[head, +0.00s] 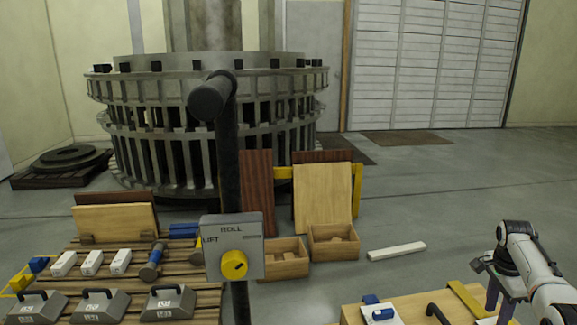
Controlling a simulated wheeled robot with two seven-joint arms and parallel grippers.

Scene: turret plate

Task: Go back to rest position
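My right arm comes in from the lower right edge, white with black joints. My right gripper (500,298) hangs below its wrist, beside the right end of a wooden table. Its two grey-purple fingers point down with a gap between them, and I see nothing held there. Their lower ends are partly hidden by the arm and the table. My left arm and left gripper are not in this view.
A slatted bench (205,299) with tools and weights is left. The wooden table (416,302) holds small parts. Open floor (460,200) lies behind, beyond a white bar (397,251).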

